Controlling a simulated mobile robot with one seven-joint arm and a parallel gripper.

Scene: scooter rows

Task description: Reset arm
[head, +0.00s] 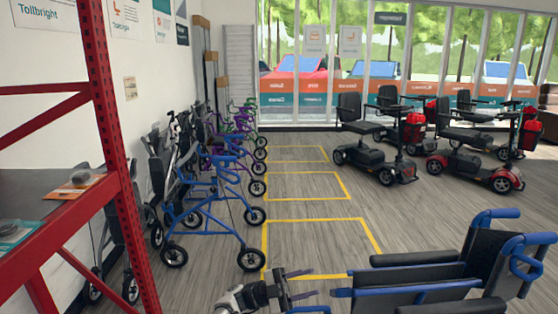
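My gripper (312,283) shows at the bottom middle of the head view, at the end of my pale arm, which is cut off by the lower edge. Its two dark fingers point right with a gap between them, and I see nothing held there. It is just left of a black and blue wheelchair (487,251) at the lower right. I cannot tell how far apart the two are in depth.
A red metal rack (112,135) with a grey shelf stands at the near left. Blue, purple and green rollators (215,205) line the left wall. Scooters (375,155) stand at the back right. Yellow-outlined floor bays (312,240) in the middle are clear.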

